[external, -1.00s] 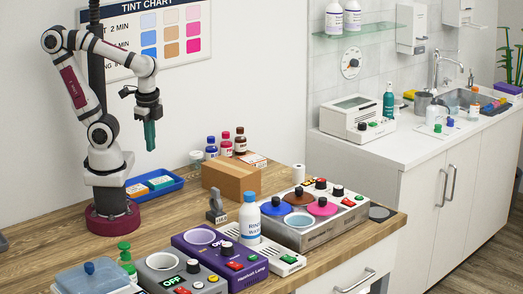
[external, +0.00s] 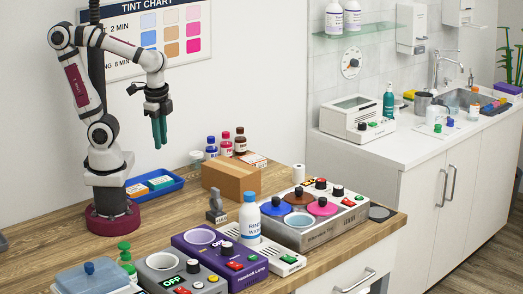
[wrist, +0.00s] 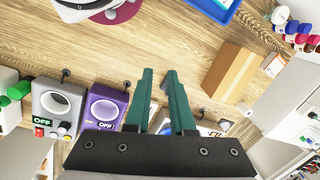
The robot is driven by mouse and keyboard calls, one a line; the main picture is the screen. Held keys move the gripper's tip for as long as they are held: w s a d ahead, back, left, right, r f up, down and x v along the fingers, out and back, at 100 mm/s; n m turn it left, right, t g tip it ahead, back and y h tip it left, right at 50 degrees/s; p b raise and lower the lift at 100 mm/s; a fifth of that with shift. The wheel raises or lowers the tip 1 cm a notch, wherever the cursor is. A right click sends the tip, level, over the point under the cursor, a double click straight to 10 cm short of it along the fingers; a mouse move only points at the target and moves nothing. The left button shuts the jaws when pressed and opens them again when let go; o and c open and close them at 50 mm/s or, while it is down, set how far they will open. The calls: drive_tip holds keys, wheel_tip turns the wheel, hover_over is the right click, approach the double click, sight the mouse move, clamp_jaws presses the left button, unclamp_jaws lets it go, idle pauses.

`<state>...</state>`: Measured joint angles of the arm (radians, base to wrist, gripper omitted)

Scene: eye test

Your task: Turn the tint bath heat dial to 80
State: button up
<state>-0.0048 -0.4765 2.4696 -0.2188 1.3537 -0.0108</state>
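A silver unit (external: 322,234) with several wells and blue and pink lids stands at the right end of the wooden counter; it looks like the tint bath, but its label is unreadable. Black dials (external: 338,190) sit along its back; I cannot tell their settings or which is heat. My gripper (external: 158,146) hangs high above the counter, left of and well apart from the unit. Its green fingers point down, with an empty gap between them in the wrist view (wrist: 160,75). In the wrist view the silver unit is mostly hidden by the gripper.
A white bottle with a blue cap (external: 250,218) stands left of the silver unit. A purple unit (external: 215,262) and a grey unit (external: 160,275) stand at the front. A cardboard box (external: 231,181) and blue tray (external: 152,187) lie behind. Middle wood is fairly clear.

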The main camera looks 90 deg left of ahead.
drive_tip(key=o, duration=0.5)
drive_tip(key=w+r+n, duration=0.1)
drive_tip(key=w, duration=0.4)
drive_tip(key=w+a+r+n+t, duration=0.1)
drive_tip(key=w, duration=0.5)
drive_tip(key=w+r+n, duration=0.1)
drive_tip(key=w, duration=0.5)
drive_tip(key=shift+w+a+t+h, duration=0.25)
drive_tip(key=shift+a+t+h, duration=0.05)
drive_tip(key=shift+t, duration=0.1)
drive_tip(key=shift+c, duration=0.2)
drive_tip(key=shift+o, duration=1.1)
drive_tip(key=w+a+f+n+t, duration=0.1)
drive_tip(key=w+a+n, duration=0.1)
drive_tip(key=w, duration=0.7)
drive_tip(key=w+a+f+n+t, duration=0.1)
drive_tip(key=w+a, duration=0.2)
drive_tip(key=w, duration=0.6)
drive_tip(key=shift+w+f+n, duration=0.3)
drive_tip(key=shift+f+n, duration=0.1)
approach(321, 180)
drive_tip(key=shift+t, duration=0.3)
drive_tip(key=x, duration=0.7)
drive_tip(key=shift+s+f, duration=0.15)
drive_tip(key=shift+f, duration=0.65)
clamp_jaws()
